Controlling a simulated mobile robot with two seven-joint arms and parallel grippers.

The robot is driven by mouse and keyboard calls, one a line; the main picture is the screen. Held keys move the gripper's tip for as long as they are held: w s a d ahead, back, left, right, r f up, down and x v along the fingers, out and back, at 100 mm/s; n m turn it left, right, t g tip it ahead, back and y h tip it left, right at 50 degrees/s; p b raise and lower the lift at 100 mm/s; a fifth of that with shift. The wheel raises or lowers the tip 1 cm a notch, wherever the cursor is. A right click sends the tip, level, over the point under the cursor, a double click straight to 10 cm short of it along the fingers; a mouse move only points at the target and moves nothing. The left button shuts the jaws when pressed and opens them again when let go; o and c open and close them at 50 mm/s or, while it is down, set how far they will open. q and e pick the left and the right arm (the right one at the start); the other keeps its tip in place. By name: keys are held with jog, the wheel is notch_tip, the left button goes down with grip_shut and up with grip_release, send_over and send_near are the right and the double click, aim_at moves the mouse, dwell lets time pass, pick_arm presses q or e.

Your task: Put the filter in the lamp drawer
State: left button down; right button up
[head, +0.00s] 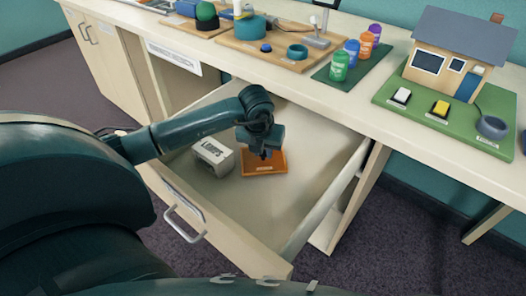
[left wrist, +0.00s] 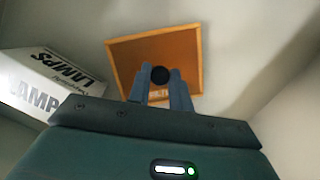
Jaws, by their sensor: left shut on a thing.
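The filter is an orange square plate (head: 251,168) with a dark round knob and a small label; it also shows in the left wrist view (left wrist: 135,55). My left gripper (head: 266,155) points down into the open lamp drawer (head: 322,208), and its fingers (left wrist: 168,88) are shut on the filter's knob. The filter is inside the drawer walls, low over or on the drawer floor; I cannot tell whether it touches. The gripper hides part of the plate. My right gripper is out of view.
A white box marked LAMPS (head: 213,156) lies in the drawer just left of the filter. Drawer floor is clear to the right. The worktop above holds a board with parts (head: 270,50), several colored jars (head: 340,66) and a model house (head: 455,50).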

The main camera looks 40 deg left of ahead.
aim_at(259, 169)
pick_arm(q)
jog(key=shift+f, duration=0.25)
jog(key=shift+f, duration=0.15)
jog(key=c, duration=1.3)
grip_release()
jog(key=p+v, duration=0.1)
jog(key=v, duration=1.1)
jog(key=shift+s, duration=0.1)
